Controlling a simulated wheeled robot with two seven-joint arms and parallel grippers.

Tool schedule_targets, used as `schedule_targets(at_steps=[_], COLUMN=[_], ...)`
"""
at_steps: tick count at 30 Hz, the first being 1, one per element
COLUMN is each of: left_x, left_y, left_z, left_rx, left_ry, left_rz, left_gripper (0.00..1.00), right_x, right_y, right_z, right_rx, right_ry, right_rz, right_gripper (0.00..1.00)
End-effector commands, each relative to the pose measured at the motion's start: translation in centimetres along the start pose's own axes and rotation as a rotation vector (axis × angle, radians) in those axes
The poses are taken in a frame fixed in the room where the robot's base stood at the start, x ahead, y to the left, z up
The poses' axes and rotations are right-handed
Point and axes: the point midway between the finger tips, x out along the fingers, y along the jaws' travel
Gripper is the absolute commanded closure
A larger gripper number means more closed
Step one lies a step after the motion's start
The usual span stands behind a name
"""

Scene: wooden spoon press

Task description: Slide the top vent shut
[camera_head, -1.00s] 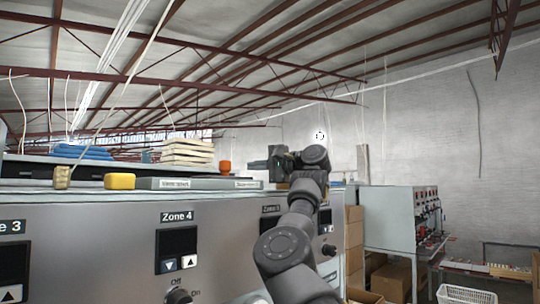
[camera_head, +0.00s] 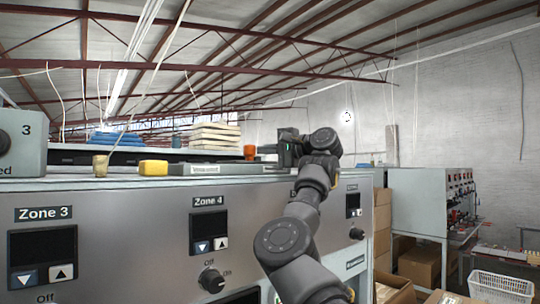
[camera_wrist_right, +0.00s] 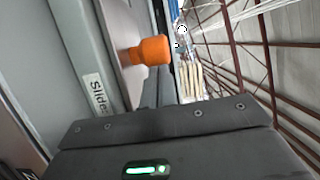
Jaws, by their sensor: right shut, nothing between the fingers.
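The top vent (camera_head: 222,169) is a long, low grey strip on top of the control cabinet, with a white label on its front side. Its right end reaches my right gripper (camera_head: 286,152), which hides part of that end. The gripper is shut and empty; I cannot tell whether it touches the strip. An orange knob-like piece (camera_wrist_right: 148,50) stands just beyond. My left gripper is not in view.
A yellow block (camera_head: 153,168) and a tan cup-like piece (camera_head: 100,166) sit left of the strip. The orange piece (camera_head: 250,152) and stacked cream slabs (camera_head: 214,136) are behind it. The cabinet front (camera_head: 140,225) carries displays and knobs. Boxes (camera_head: 420,264) stand at right.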

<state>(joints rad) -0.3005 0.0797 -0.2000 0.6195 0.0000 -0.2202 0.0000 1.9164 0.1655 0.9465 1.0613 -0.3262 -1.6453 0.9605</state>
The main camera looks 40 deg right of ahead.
Motion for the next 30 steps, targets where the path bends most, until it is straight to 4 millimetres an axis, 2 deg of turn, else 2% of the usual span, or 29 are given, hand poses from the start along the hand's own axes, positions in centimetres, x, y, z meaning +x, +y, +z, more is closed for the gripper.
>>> schedule_targets(at_steps=[1,6,15,21,30], left_x=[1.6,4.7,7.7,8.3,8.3], left_y=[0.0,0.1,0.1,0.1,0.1], left_z=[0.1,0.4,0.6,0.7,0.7], left_rx=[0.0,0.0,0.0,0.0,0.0], left_ry=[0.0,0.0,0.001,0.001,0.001], left_rz=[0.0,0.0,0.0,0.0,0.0], left_gripper=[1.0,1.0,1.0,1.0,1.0], right_x=[0.4,1.7,3.6,4.3,4.5], right_y=[0.8,0.9,0.3,0.0,-0.2], right_z=[1.1,5.0,11.1,13.1,13.5], right_rx=[-0.004,-0.005,-0.003,-0.002,-0.001], right_ry=[-0.003,-0.004,-0.003,-0.002,-0.003], right_rz=[0.0,0.0,0.0,0.001,0.001], right_gripper=[1.0,1.0,1.0,1.0,1.0])
